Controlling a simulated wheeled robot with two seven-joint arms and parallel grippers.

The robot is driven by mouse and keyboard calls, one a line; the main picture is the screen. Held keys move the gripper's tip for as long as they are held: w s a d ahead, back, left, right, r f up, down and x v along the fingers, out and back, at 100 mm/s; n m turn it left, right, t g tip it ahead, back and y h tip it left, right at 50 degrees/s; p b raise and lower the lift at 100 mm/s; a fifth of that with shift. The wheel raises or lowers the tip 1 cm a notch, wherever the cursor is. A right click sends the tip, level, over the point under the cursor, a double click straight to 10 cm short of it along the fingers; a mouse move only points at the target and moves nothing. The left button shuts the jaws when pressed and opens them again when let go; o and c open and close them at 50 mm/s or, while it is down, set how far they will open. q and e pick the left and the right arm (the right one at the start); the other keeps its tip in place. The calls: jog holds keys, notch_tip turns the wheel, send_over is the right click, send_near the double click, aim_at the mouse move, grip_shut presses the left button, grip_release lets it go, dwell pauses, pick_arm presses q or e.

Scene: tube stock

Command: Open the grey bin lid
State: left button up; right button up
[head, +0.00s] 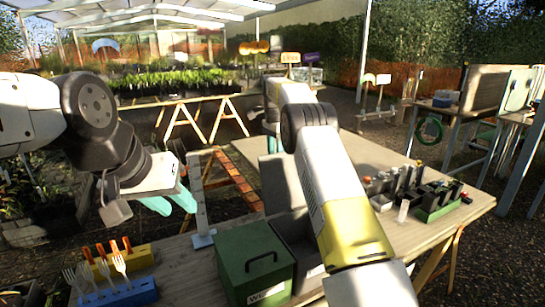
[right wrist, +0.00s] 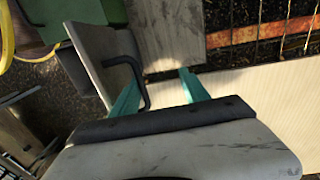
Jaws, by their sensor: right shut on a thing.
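The grey bin (head: 292,240) stands on the table beside the green bin, partly hidden by my right arm. Its grey lid (head: 274,185) stands raised, roughly upright, at the back of the bin. In the right wrist view the lid (right wrist: 98,55) shows as a pale panel with a black handle (right wrist: 143,92). My right gripper (right wrist: 160,88) is shut on this handle, which lies between its teal fingers.
The green bin (head: 250,285) has a closed lid with a black handle. A blue and yellow rack (head: 118,297) with forks and orange-handled tools stands at the left. A green tray (head: 437,207) with dark items stands at the right. The tabletop between bins and tray is partly clear.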

jog(key=shift+w+a+r, duration=0.1)
jog(key=shift+w+r, duration=0.05)
jog(key=shift+r, duration=0.05)
